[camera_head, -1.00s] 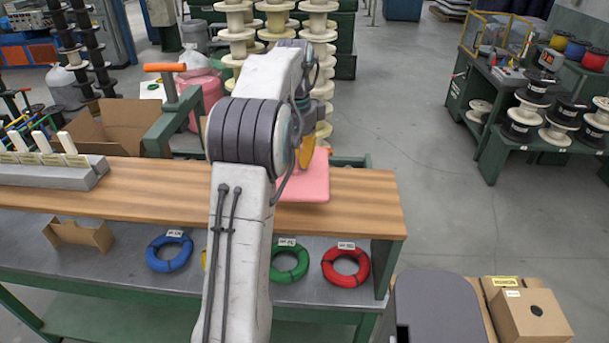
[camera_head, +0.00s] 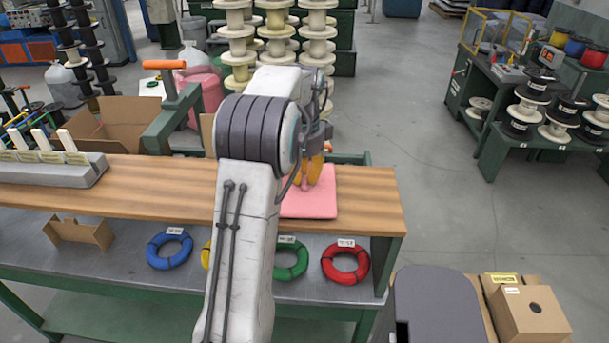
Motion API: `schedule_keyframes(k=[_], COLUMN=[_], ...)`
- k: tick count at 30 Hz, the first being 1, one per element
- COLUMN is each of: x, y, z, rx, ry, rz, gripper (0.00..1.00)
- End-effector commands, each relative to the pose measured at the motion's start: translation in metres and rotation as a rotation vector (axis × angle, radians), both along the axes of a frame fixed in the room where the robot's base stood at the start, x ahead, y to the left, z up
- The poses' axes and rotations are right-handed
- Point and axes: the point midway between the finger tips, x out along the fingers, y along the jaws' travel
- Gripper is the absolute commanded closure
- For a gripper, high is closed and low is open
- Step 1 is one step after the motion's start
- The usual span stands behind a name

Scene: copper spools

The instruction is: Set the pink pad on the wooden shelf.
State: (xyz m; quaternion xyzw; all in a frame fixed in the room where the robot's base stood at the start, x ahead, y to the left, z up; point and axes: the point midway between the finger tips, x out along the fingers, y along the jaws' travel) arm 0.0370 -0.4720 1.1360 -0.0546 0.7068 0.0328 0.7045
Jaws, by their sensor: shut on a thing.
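The pink pad (camera_head: 318,205) is a flat, square piece at the right part of the wooden shelf (camera_head: 365,196). It lies level over the boards and I see no clear gap under it, but I cannot tell for sure that it touches. My gripper (camera_head: 307,182), with orange-yellow fingers, points down at the pad's middle and is shut on a small pink grip there. My arm hides the left part of the pad and some of the shelf.
A grey holder (camera_head: 50,170) with white pegs stands at the shelf's left end. Blue (camera_head: 169,250), green (camera_head: 290,259) and red (camera_head: 345,262) wire coils lie on the metal bench below. The shelf's middle left is clear.

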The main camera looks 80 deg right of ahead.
Motion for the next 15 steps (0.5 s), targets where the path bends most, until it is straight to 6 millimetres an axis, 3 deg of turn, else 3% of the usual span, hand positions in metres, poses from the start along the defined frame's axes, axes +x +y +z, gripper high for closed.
schedule_keyframes(k=[3,4,10,15], x=[0.0000,0.0000,0.0000,0.0000], y=[0.0000,0.0000,-0.0001,-0.0001], z=[-0.0009,-0.0008,-0.0005,-0.0004], rx=[0.000,0.000,0.000,0.000], ry=[0.000,0.000,0.000,0.000], rz=[0.000,0.000,0.000,0.000], gripper=[1.00,0.81,0.64,0.61])
